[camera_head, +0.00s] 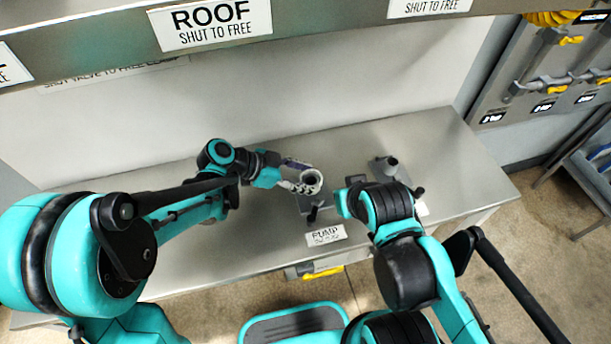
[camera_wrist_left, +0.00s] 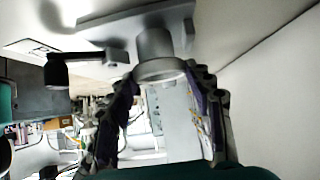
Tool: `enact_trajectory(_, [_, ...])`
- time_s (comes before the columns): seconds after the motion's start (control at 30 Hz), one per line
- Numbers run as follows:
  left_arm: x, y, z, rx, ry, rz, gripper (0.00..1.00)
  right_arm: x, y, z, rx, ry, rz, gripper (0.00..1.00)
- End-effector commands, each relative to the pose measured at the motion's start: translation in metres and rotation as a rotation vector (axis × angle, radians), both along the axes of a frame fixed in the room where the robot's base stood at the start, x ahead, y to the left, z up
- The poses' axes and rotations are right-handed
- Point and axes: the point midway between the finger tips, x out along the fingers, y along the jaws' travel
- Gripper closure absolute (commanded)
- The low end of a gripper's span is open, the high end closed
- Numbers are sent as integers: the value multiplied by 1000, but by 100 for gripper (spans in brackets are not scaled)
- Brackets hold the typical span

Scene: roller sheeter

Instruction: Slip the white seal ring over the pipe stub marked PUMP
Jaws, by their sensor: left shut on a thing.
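My left gripper (camera_head: 300,184) is shut on the white seal ring (camera_head: 312,179) at the pipe stub behind the PUMP label (camera_head: 326,235). In the left wrist view the pale ring (camera_wrist_left: 160,71) sits between the two dark fingers (camera_wrist_left: 165,98), in line with the grey pipe stub (camera_wrist_left: 154,43). The ring is at the stub's open end; I cannot tell whether it is around the stub or just above it. The stub's grey base (camera_head: 308,204) shows below the ring. My right arm is bent over the bench; its gripper cannot be made out.
A second grey stub (camera_head: 388,167) stands to the right, partly behind my right arm. A dark-knobbed lever (camera_wrist_left: 57,72) lies beside the PUMP stub. The steel bench (camera_head: 240,255) is clear at the front left. A shelf edge (camera_head: 330,28) with labels runs above.

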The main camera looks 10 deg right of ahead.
Motion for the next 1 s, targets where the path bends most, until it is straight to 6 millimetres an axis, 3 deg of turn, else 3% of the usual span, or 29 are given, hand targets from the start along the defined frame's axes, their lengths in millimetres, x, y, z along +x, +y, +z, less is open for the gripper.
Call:
enact_trajectory(0.83, [0,0,-6,0,0,0,72,0,0,-7,0,0,0,100])
enact_trajectory(0.87, [0,0,-6,0,0,0,43,0,0,-6,0,0,0,100])
enact_trajectory(0.9, [0,0,-6,0,0,0,33,0,0,-6,0,0,0,100])
enact_trajectory(0.93, [0,0,-6,0,0,0,25,0,0,-6,0,0,0,100])
enact_trajectory(1.0, [0,0,-6,0,0,0,24,0,0,-6,0,0,0,100])
